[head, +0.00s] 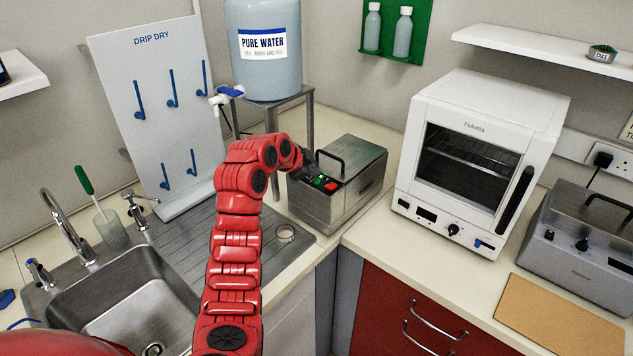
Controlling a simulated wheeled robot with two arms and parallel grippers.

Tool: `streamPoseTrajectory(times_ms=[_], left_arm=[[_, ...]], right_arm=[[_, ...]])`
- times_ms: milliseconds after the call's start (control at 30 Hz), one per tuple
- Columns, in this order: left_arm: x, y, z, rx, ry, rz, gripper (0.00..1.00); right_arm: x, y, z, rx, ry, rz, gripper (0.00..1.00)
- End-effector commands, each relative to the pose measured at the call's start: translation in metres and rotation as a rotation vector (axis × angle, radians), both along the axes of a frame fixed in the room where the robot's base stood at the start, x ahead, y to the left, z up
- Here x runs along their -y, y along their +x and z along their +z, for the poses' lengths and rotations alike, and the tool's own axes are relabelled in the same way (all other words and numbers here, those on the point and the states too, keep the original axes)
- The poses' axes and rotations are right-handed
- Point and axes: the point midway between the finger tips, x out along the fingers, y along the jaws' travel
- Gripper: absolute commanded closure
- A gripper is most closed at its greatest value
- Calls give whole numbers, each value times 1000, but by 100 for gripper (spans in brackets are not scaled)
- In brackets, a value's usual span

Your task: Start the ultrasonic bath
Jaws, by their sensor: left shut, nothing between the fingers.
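The ultrasonic bath appears to be the steel box (350,205) with a black lid handle, standing on the counter corner right of the drainer. Its sloped front panel carries a green button (319,181) and a red switch (331,185). My left arm reaches up from the bottom of the head view. My left gripper (308,176) is shut and empty, at the left part of this panel, close to the green button. The arm and gripper hide part of the panel. I cannot tell whether the fingertips touch it. My right gripper is not in view.
A white oven (478,150) stands right of the bath, and a grey lidded device (582,240) farther right. A water tank (264,75) on a metal stand is behind the gripper. A sink (120,295) and drip-dry board (150,60) are left. A small ring-shaped object (285,233) lies on the drainer.

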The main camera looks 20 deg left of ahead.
Motion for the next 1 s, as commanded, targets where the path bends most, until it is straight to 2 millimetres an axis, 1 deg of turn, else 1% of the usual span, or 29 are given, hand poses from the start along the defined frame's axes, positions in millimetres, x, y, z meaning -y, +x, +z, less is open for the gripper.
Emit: streamPoseTrajectory(times_ms=[167, 267, 733, 833, 1000], left_arm=[[0, 0, 1, 1, 0, 1, 100], [0, 0, 6, 1, 1, 0, 100], [-1, 0, 56, 3, 1, 0, 100], [-1, 0, 61, 1, 1, 2, 100], [-1, 0, 61, 0, 1, 1, 100]], right_arm=[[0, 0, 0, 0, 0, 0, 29], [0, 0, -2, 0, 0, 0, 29], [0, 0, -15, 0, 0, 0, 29], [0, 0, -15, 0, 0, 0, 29], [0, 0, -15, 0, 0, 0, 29]])
